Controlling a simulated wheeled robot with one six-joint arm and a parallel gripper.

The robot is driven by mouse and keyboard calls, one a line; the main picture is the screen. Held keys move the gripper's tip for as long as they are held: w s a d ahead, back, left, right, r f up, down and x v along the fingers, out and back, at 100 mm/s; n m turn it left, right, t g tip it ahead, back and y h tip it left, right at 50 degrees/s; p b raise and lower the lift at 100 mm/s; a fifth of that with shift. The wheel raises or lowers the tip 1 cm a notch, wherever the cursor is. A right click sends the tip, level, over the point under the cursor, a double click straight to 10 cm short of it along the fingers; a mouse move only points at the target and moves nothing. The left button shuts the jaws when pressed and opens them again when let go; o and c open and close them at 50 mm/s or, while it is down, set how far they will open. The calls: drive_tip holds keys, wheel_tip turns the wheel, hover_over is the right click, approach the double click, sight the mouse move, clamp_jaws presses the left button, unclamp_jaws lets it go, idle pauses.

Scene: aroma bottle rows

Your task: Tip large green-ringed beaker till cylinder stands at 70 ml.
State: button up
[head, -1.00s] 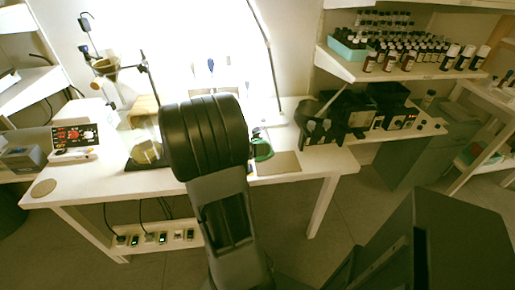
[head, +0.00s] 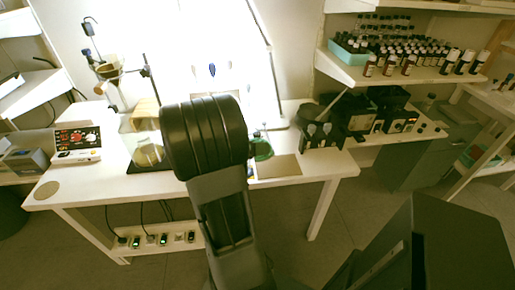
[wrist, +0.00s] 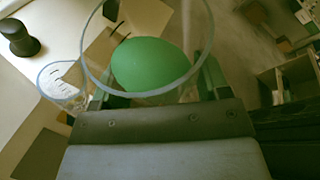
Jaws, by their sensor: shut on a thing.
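The large beaker (wrist: 83,55) is clear, and its wide rim fills the upper middle of the wrist view. A flat green oval (wrist: 150,66) shows inside it; I cannot tell whether it is liquid or the base. My gripper (wrist: 155,88) is shut on the beaker, with a finger at each side. The measuring cylinder (wrist: 62,84), clear with printed marks, is just left of the beaker's rim; its level is not readable. In the head view a green part of the beaker (head: 263,151) shows right of my arm, which hides the cylinder.
A dark knobbed object (wrist: 18,38) stands on the white bench at upper left. A glass vessel on a dark plate (head: 150,155) and a stand are left of my arm.

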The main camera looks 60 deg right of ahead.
drive_tip(key=shift+w+r+p, duration=0.15)
drive_tip(key=shift+r+p, duration=0.25)
drive_tip(key=shift+r, duration=0.1)
drive_tip(key=shift+w+r+n+g, duration=0.1)
drive_tip(key=shift+r+n+g, duration=0.35)
drive_tip(key=shift+n, duration=0.35)
drive_tip(key=shift+r+n+g+h, duration=0.35)
drive_tip(key=shift+r+n, duration=0.1)
drive_tip(key=shift+n, duration=0.25)
drive_tip(key=shift+f+p, duration=0.3)
drive_tip(key=shift+p, duration=0.25)
drive_tip(key=shift+r, duration=0.1)
drive_tip(key=shift+r+p, duration=0.25)
drive_tip(key=shift+p, duration=0.35)
drive_tip(key=shift+f+n+g+p, duration=0.3)
drive_tip(key=shift+f+n+p, duration=0.45)
drive_tip(key=shift+p, duration=0.85)
idle(3.2)
